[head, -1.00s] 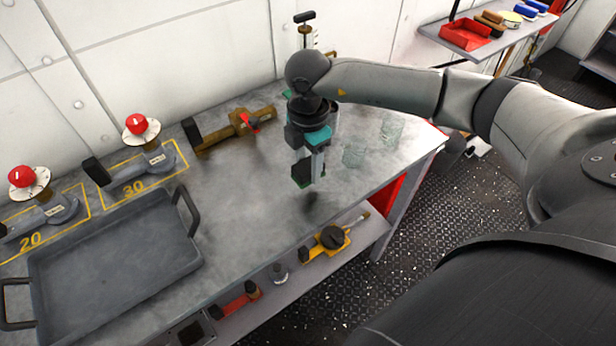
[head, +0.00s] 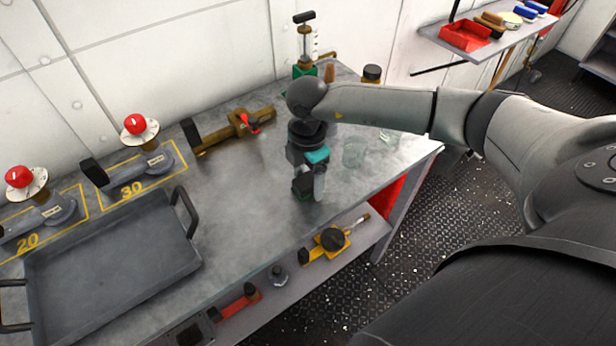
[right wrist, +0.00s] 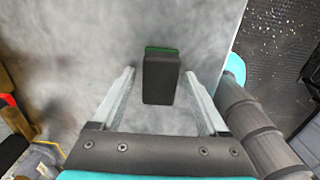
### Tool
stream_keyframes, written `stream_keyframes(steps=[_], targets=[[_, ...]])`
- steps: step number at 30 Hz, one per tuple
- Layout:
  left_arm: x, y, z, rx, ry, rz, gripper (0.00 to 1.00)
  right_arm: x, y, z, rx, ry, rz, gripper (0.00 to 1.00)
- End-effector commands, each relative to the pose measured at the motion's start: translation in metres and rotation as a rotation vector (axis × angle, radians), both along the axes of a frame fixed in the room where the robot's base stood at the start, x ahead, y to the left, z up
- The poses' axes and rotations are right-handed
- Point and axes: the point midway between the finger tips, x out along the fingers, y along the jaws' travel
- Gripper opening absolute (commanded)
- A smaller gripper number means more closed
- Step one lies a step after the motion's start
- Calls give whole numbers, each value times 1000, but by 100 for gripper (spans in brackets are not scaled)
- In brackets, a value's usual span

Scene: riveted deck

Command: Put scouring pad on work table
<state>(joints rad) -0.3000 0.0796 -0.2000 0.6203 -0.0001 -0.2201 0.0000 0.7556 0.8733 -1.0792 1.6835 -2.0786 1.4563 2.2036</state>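The scouring pad (right wrist: 161,80), a small dark grey block with a green strip along its far side, lies on the grey work table in the right wrist view. It also shows in the head view (head: 301,187), partly covered by my right gripper. My right gripper (head: 310,189) points down at the table. Its two fingers stand apart in the right wrist view (right wrist: 159,73), with the pad between them and a gap on each side. The work table (head: 240,185) has a bare metal top around the pad. My left gripper is not in view.
A dark tray (head: 110,255) fills the table's left front. Valves with red knobs (head: 135,124) and a brown tool (head: 230,130) stand behind. Clear glasses (head: 354,153) are right of the gripper. A lower shelf (head: 345,258) holds tools. The table's middle is clear.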

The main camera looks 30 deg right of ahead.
Motion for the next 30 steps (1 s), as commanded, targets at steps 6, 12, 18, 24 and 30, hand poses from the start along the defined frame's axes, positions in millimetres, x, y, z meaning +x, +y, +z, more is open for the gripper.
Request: stream_keyframes(steps=[6,12,18,24,30], targets=[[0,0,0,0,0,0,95,0,0,0,0,0,0,81],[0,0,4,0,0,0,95,1,0,12,0,-3,0,81],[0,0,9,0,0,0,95,1,0,52,0,-5,1,81],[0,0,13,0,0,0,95,1,0,94,0,-4,1,81],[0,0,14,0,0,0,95,0,0,118,0,-1,-1,81]])
